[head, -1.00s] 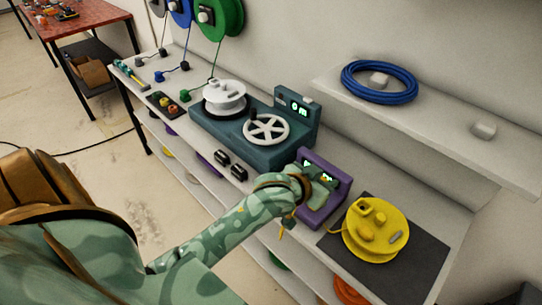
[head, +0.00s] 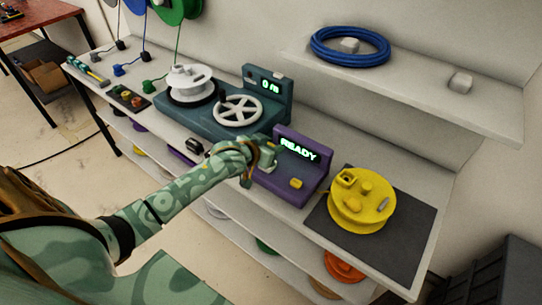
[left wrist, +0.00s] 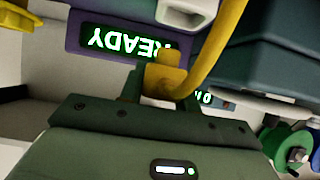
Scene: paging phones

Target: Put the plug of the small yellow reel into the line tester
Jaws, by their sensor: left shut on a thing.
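The small yellow reel (head: 378,207) lies on a dark mat (head: 402,258) at the right of the bench. The purple line tester (head: 311,174) stands left of it, its screen reading READY. A yellow block (head: 296,183) sits on the tester's lower right part; I cannot tell whether it is fixed there. My left gripper (head: 268,158) is at the tester's left side. In the left wrist view it is shut on a yellow plug (left wrist: 163,78), from which a yellow cable (left wrist: 215,48) curves up. Whether the plug touches the tester is hidden. My right gripper is out of view.
A teal winding machine (head: 185,122) with a white reel (head: 189,80) and handwheel (head: 238,111) stands close left of the tester. A blue cable coil (head: 350,46) lies on the wall shelf. Small plugs and tools lie at the bench's left end.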

